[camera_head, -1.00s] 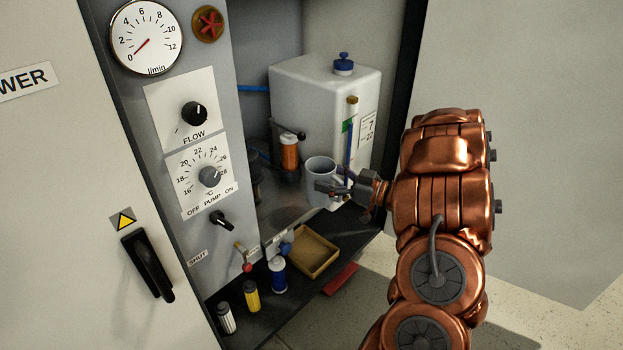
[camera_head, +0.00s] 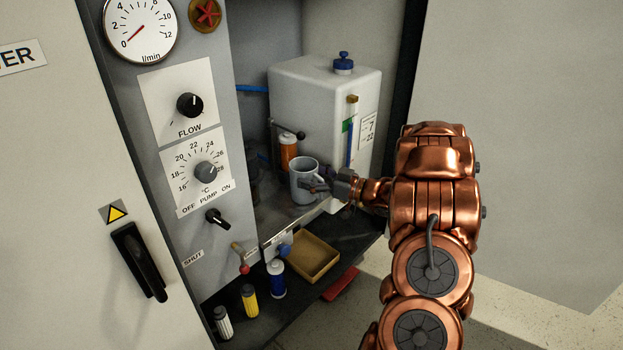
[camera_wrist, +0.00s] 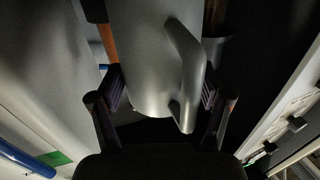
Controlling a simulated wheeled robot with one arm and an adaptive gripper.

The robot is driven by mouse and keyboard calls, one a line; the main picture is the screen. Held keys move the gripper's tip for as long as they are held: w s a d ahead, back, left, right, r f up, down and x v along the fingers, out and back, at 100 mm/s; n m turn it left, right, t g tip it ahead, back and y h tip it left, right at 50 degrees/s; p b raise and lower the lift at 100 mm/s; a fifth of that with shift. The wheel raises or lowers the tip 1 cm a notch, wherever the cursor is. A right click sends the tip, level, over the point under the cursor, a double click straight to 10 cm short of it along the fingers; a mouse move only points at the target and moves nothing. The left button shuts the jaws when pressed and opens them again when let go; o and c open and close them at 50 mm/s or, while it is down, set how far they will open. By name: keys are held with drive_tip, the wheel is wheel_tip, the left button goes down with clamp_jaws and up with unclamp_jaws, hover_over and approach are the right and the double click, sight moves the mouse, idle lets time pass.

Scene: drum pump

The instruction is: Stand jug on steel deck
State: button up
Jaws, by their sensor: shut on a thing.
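The grey jug (camera_head: 304,181) is upright at the front of the recess in the head view, over the steel deck (camera_head: 272,211). My gripper (camera_head: 322,187) comes from the right and is shut on the jug. In the wrist view the jug (camera_wrist: 152,70) fills the middle, its handle (camera_wrist: 188,75) facing the camera between my gripper's fingers (camera_wrist: 160,92). I cannot tell whether the jug's base touches the deck or hangs just above it.
A white tank (camera_head: 325,110) with a blue cap stands behind the jug. An orange cylinder (camera_head: 288,150) with a black lever is close behind it. A tan tray (camera_head: 313,257) and several small bottles (camera_head: 249,298) sit on the dark lower shelf in front. The control panel (camera_head: 185,150) is left.

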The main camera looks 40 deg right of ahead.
drive_tip(key=shift+r, duration=0.1)
drive_tip(key=o, duration=1.7)
